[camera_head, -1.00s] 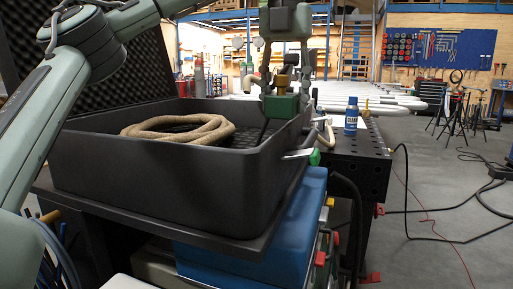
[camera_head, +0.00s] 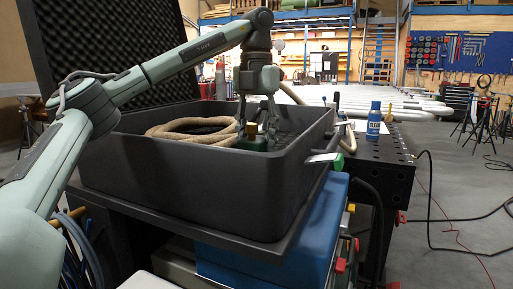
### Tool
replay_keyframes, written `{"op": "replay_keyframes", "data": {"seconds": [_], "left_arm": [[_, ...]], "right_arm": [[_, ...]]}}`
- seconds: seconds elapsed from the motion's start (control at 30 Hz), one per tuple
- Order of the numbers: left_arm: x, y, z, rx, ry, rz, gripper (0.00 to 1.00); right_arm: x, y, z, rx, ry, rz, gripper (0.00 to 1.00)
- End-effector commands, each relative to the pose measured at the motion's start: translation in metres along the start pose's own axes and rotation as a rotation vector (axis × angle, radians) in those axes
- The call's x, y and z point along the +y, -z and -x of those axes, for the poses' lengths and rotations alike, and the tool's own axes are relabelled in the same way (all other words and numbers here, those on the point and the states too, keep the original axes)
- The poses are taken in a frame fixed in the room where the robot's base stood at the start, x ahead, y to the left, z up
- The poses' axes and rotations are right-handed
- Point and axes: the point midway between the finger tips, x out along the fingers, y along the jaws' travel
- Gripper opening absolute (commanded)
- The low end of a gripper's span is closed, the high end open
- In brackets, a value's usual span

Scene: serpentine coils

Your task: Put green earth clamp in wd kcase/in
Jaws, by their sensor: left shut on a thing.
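The dark open case (camera_head: 200,190) stands on a welding bench, its foam-lined lid raised behind. My left gripper (camera_head: 255,122) points down inside the case's outline. It is shut on the green earth clamp (camera_head: 252,144), a dark green block with a brass-coloured part on top. The clamp is low in the case, just right of the beige coiled hose (camera_head: 190,133). I cannot tell whether the clamp touches the case floor. My right gripper is not in view.
The case's right part looks free, with a dark floor. A blue spray can (camera_head: 374,120) stands on the black perforated table (camera_head: 385,155) at the right. A green-ended clamp handle (camera_head: 330,158) lies at the case's right rim. Cables run over the floor further right.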

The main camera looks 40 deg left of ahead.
Motion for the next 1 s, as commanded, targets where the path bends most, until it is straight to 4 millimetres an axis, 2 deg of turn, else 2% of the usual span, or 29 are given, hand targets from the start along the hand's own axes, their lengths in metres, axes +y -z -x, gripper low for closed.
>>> {"op": "replay_keyframes", "data": {"seconds": [0.13, 0.57, 0.6, 0.77, 1.0], "left_arm": [[0.000, 0.000, -0.014, -0.001, 0.002, 0.000, 0.00], [0.000, 0.000, -0.018, -0.003, 0.002, 0.001, 0.00], [0.000, 0.000, -0.019, 0.000, 0.001, 0.001, 0.46], [0.000, 0.000, -0.019, 0.000, 0.001, 0.001, 0.65], [0.000, 0.000, -0.019, 0.000, 0.001, 0.001, 0.65]], "right_arm": [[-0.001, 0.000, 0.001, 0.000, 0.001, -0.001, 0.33], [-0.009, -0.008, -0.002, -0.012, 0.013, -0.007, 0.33], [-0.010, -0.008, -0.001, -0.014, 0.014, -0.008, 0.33], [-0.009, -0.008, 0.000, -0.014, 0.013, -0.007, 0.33], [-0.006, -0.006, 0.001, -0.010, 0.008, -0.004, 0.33]]}}
